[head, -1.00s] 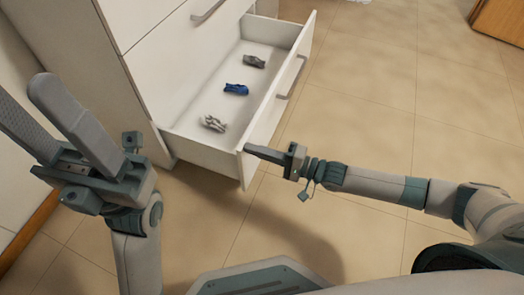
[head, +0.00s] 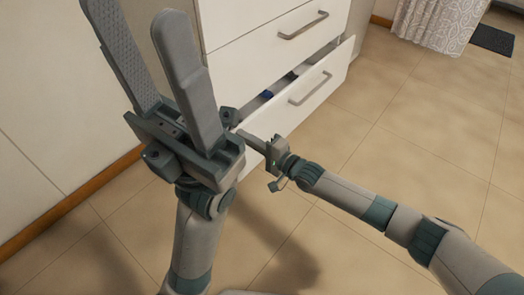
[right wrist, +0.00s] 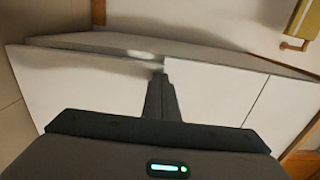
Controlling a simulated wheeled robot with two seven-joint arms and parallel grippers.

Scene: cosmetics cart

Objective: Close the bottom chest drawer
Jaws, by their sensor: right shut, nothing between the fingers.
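The bottom chest drawer (head: 325,98) is white with a metal handle (head: 310,89) and stands a little out from the chest (head: 258,50). A narrow gap shows above its front. My right gripper (head: 241,135) is shut and empty, its fingertips at the left end of the drawer front. Its fingers (right wrist: 160,90) also show in the right wrist view, up against a white panel; whether they touch it is hard to tell. My left gripper (head: 137,14) is open and empty, raised in front of the chest's left side and hiding the drawer's left edge.
A blue item (head: 267,95) shows in the drawer gap. A closed drawer with a handle (head: 303,25) is above. The tiled floor (head: 420,130) in front is clear.

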